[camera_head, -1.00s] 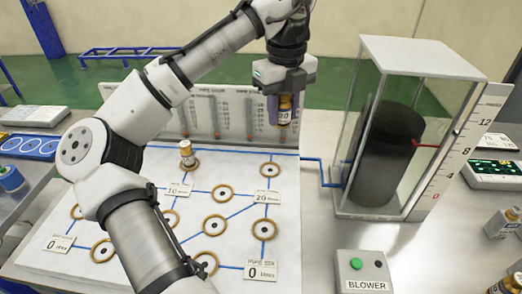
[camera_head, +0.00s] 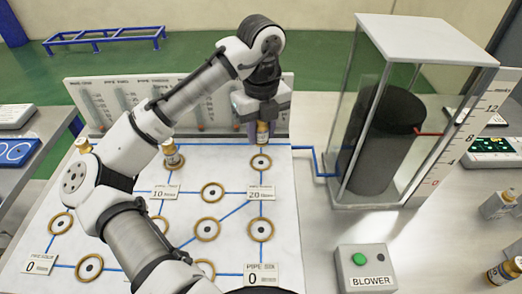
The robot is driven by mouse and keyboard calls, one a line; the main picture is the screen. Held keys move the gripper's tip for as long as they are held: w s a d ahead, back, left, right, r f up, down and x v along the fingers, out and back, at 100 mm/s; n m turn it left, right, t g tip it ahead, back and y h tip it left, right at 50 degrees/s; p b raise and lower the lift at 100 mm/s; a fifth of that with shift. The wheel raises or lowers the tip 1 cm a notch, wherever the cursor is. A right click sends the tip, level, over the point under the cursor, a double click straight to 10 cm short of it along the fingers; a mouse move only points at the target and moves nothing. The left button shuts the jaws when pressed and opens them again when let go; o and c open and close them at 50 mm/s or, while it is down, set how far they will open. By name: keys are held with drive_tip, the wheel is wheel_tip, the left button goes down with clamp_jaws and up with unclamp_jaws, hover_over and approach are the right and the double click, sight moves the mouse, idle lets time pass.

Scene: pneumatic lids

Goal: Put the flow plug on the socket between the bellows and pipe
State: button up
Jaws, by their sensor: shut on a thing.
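My gripper (camera_head: 258,124) is shut on a small plug (camera_head: 262,134) with a brass and white body, held upright; its label is too small to read. The plug's lower end is just above a brass-ringed socket (camera_head: 261,162) near the back right of the white board. A small gap seems to separate them. A blue line runs from that area past the board's right edge to the bellows (camera_head: 382,150), a dark cylinder inside a clear case. Which socket lies between the bellows and a pipe is not clear from labels alone.
The white board (camera_head: 120,205) holds several empty ringed sockets, such as one in the middle (camera_head: 212,192). Another plug (camera_head: 173,155) stands at the back left. A panel of gauges (camera_head: 190,100) stands behind the board. The blower box (camera_head: 364,268) is at front right.

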sight(261, 163)
drive_tip(key=shift+f, duration=3.55)
drive_tip(key=shift+f, duration=0.15)
drive_tip(key=o, duration=1.1)
wheel_tip(261, 163, up, 12)
drive_tip(key=shift+r+b, duration=0.15)
drive_tip(key=shift+b, duration=0.3)
